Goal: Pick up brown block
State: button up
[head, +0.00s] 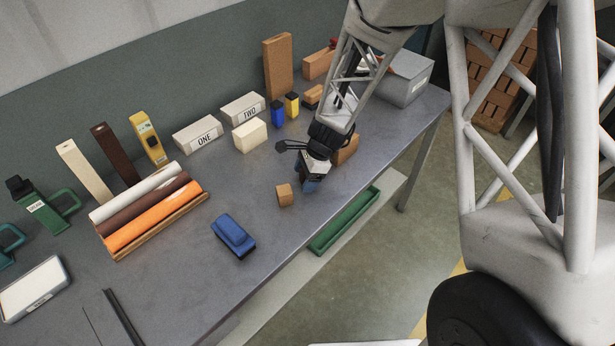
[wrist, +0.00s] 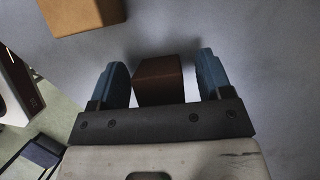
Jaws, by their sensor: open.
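The dark brown block (wrist: 158,82) shows in the wrist view between the two blue fingers of my gripper (wrist: 162,62). The fingers are apart, with a visible gap on the right side of the block; on the left the gap is narrower. In the head view my gripper (head: 309,184) is low over the table near its front edge. I cannot make out the dark brown block there; the gripper seems to hide it.
A small tan block (head: 284,194) sits close to the gripper; a tan block also shows in the wrist view (wrist: 83,14). A larger tan block (head: 346,149) stands behind the gripper. A green tray (head: 343,222) is below the table edge.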

aim_at(303, 173)
jog(key=c, duration=1)
jog(key=shift+r, duration=0.1)
jog(key=shift+r, duration=0.8)
jog(key=shift+s+r, duration=0.15)
jog(key=shift+r, duration=0.8)
jog(key=s+d, duration=0.2)
jog(key=s, duration=0.5)
jog(key=s+d+r, duration=0.1)
jog(key=s+d, duration=0.1)
jog(key=s, duration=0.6)
jog(key=shift+d+r, duration=0.15)
jog(key=shift+d, duration=0.15)
